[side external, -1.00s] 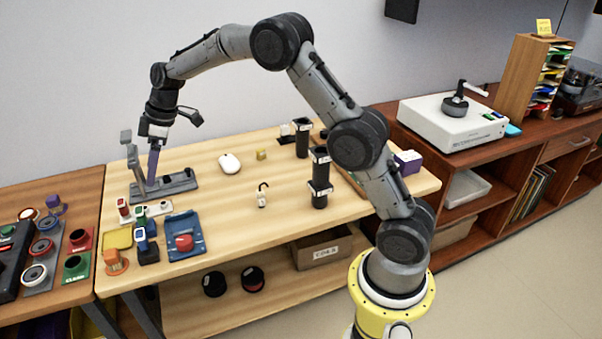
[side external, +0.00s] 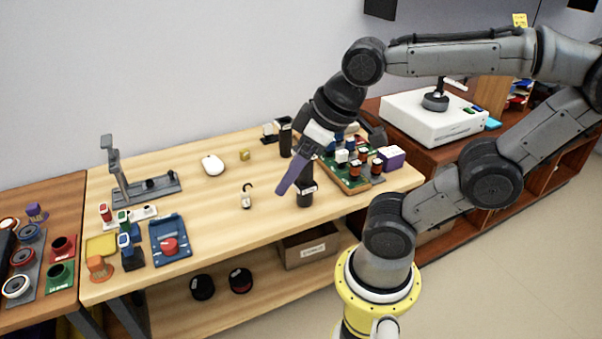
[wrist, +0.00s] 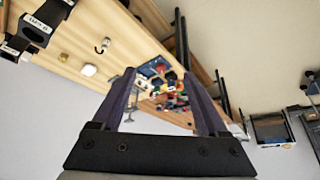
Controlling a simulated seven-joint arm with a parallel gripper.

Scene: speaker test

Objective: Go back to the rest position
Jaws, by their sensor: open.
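My gripper (side external: 293,178) is open and empty, with its purple fingers pointing down and left above the right part of the wooden table (side external: 215,228). In the side view it overlaps a black labelled stand (side external: 305,194); I cannot tell the gap between them. In the wrist view both purple fingers of my gripper (wrist: 160,100) are spread apart with nothing between them. The table (wrist: 110,28) shows beyond them.
A green board with several parts (side external: 355,170) lies at the table's right, beside a purple box (side external: 391,157). A white mouse (side external: 213,165), a grey stand (side external: 150,188) and a blue tray (side external: 170,240) are further left. A white turntable (side external: 430,118) stands on the cabinet behind.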

